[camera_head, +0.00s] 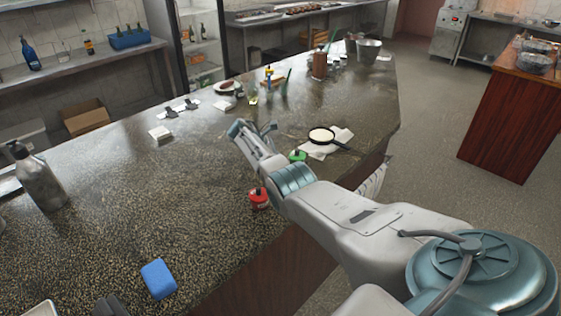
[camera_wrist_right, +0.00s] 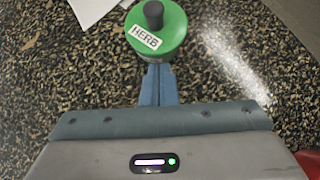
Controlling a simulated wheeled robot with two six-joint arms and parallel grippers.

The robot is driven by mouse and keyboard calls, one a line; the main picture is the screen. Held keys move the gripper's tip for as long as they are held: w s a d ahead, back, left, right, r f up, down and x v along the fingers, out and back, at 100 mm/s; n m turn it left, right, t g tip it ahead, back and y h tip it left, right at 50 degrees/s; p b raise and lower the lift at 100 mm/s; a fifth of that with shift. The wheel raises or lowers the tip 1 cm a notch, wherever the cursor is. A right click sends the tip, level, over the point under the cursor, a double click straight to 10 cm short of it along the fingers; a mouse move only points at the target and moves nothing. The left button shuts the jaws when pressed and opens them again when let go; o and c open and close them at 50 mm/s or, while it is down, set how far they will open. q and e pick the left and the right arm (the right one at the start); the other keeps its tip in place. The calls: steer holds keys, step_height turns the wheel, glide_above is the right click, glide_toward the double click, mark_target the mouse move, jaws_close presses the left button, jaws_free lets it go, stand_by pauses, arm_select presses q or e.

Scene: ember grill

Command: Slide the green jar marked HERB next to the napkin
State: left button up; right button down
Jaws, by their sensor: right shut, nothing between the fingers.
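The green jar (camera_head: 298,155) stands on the dark speckled counter, partly hidden by my right arm in the head view. In the right wrist view the green jar (camera_wrist_right: 165,28) shows its HERB label and a black knob. My right gripper (camera_wrist_right: 157,72) is shut and empty, its fingertips right against or just beside the jar; contact is hard to tell. A white corner, likely the napkin (camera_wrist_right: 92,8), shows at the upper left of the wrist view.
A red jar (camera_head: 258,199) stands near the counter's front edge, close to my right arm. The small black pan (camera_head: 322,136) rests by the napkin. A blue sponge (camera_head: 158,279) lies nearer on the counter. The counter left of my arm is mostly clear.

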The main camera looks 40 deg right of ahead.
steer(key=shift+w+a+r, duration=0.15)
steer(key=shift+a+r, duration=0.1)
steer(key=shift+a, duration=0.05)
steer(key=b+v, duration=0.2)
steer(key=v, duration=0.7)
steer(key=shift+a+f, duration=0.1)
arm_select(q)
steer(key=f, duration=0.3)
steer(key=shift+s+d+b, duration=0.3)
steer(key=shift+s, duration=0.05)
arm_select(e)
steer(key=shift+w+a+r, duration=0.15)
steer(key=shift+a+r, duration=0.2)
steer(key=shift+r, duration=0.15)
